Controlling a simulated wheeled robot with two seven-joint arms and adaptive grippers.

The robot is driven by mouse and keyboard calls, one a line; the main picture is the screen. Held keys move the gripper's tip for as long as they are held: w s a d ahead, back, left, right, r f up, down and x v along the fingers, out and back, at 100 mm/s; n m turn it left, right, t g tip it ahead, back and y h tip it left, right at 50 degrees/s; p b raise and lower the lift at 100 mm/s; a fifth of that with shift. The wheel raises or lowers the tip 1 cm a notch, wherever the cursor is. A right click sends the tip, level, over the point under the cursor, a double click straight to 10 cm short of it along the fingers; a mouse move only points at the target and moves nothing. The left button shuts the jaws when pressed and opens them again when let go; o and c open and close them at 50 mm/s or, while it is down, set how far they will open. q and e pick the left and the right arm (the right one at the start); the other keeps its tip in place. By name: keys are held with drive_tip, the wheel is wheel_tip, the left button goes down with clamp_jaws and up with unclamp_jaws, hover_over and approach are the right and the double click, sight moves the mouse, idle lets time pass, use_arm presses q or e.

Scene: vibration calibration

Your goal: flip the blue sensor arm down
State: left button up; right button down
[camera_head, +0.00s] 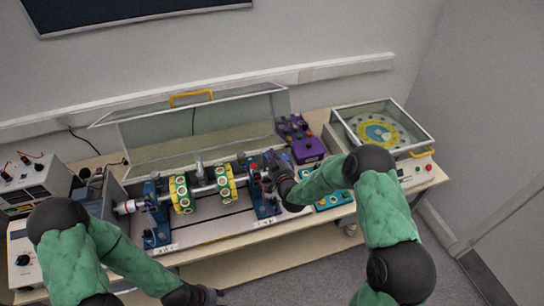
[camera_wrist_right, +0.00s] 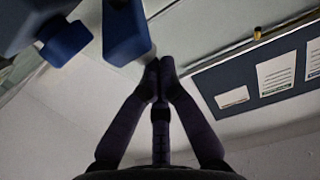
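The test rig has a blue upright stand (camera_head: 152,210) on the left and another blue stand (camera_head: 263,200) on the right, with a shaft and green-yellow discs (camera_head: 181,194) between them. My right gripper (camera_head: 268,172) is beside the top of the right stand. In the right wrist view its fingertips (camera_wrist_right: 159,68) are together, with nothing seen between them. A blue part (camera_wrist_right: 124,32) of the rig is just beyond the tips, upper left; whether they touch is unclear. I cannot tell the sensor arm apart from the stand. My left gripper (camera_head: 200,296) is low at the front, its fingers unclear.
A clear hinged cover (camera_head: 200,130) with a yellow handle (camera_head: 191,97) stands open behind the rig. A purple box (camera_head: 308,150) and a glass-topped unit (camera_head: 380,128) are on the right. Instruments (camera_head: 30,185) stand at the left. The table front (camera_head: 225,250) is clear.

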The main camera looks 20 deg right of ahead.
drive_tip(key=shift+s+f+t+b, duration=0.5)
drive_tip(key=shift+f+t+b, duration=0.4)
drive_tip(key=shift+b, duration=2.6)
drive_tip(key=shift+s+f+t+b, duration=0.5)
drive_tip(key=shift+f+t+b, duration=0.35)
drive_tip(key=shift+b, duration=2.65)
drive_tip(key=shift+s+f+t+b, duration=0.6)
drive_tip(key=shift+t+b, duration=0.45)
drive_tip(key=shift+b, duration=2.45)
drive_tip(key=shift+w+f, duration=0.1)
